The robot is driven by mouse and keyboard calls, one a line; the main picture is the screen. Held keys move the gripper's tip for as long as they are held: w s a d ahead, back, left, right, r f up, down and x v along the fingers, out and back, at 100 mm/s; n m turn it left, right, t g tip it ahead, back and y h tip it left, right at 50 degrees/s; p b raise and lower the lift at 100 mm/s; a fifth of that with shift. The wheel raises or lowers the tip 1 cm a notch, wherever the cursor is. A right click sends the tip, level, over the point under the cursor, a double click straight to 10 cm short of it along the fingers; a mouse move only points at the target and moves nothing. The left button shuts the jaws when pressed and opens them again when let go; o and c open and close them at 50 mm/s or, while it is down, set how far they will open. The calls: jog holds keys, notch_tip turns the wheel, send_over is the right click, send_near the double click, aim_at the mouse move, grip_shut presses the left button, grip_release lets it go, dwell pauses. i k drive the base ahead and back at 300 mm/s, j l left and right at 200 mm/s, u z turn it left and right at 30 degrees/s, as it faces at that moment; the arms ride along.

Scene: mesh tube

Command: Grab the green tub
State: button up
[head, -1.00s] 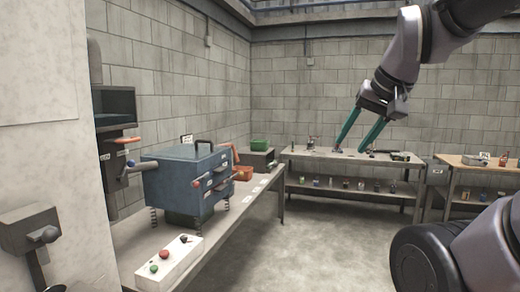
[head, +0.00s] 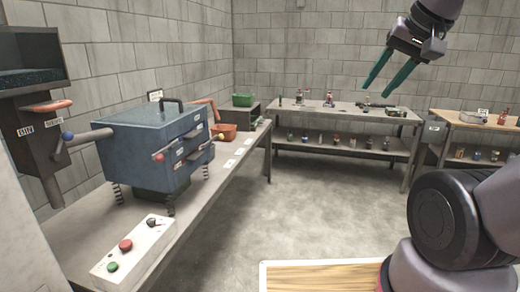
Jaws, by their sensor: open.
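The green tub (head: 243,100) is small and sits at the far end of the left bench, on top of a dark box (head: 240,114) near the back wall. My gripper (head: 383,83) is in the air at the upper right, with its two long teal fingers apart and nothing between them. It is well to the right of the tub and clear of it in the picture.
A blue machine (head: 155,147) on springs and a white button box (head: 133,247) stand on the left bench (head: 210,200). An orange bin (head: 224,131) sits near the tub. A back bench (head: 345,119) holds several small items. The grey floor (head: 320,210) between is open.

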aim_at(243, 100)
jog(key=i+z, duration=0.15)
jog(key=i, duration=1.95)
jog(key=i+l+u, duration=0.2)
jog(key=i+u, duration=0.2)
jog(key=i, duration=0.35)
jog(key=i+l+u, duration=0.35)
jog(key=i, duration=0.35)
jog(key=i+l+u, duration=0.4)
jog(key=i+l, duration=0.25)
